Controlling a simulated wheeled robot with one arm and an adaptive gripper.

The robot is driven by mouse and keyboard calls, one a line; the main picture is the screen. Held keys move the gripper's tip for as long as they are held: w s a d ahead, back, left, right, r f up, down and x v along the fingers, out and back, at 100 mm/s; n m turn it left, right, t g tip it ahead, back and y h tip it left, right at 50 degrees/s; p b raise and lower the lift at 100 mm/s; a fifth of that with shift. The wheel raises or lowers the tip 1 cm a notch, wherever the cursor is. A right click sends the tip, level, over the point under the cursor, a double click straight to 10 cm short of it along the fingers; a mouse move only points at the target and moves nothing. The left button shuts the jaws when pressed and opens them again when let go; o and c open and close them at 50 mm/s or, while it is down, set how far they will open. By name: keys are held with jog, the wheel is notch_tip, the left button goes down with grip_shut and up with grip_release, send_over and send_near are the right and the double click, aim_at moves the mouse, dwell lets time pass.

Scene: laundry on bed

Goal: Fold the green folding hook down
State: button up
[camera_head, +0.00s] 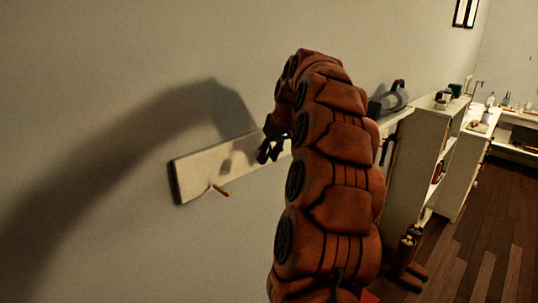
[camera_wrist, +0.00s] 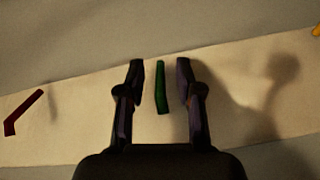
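A green folding hook (camera_wrist: 160,88) shows in the wrist view on a pale wall board (camera_wrist: 65,105), which the head view also shows on the wall (camera_head: 192,178). It looks like a short narrow bar, close to upright in the picture. My gripper (camera_wrist: 160,80) is open, with one finger on each side of the green hook and a visible gap to both. I cannot tell how far the fingertips are from the board. In the head view my gripper (camera_head: 268,150) is in front of the board, and my arm hides the board's right part and the green hook.
A dark red hook (camera_wrist: 24,112) is on the board to the left in the wrist view. A yellow hook (camera_wrist: 316,31) shows at the upper right edge. White cabinets (camera_head: 408,165) stand at the right.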

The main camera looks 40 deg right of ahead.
grip_shut()
dwell(0.4)
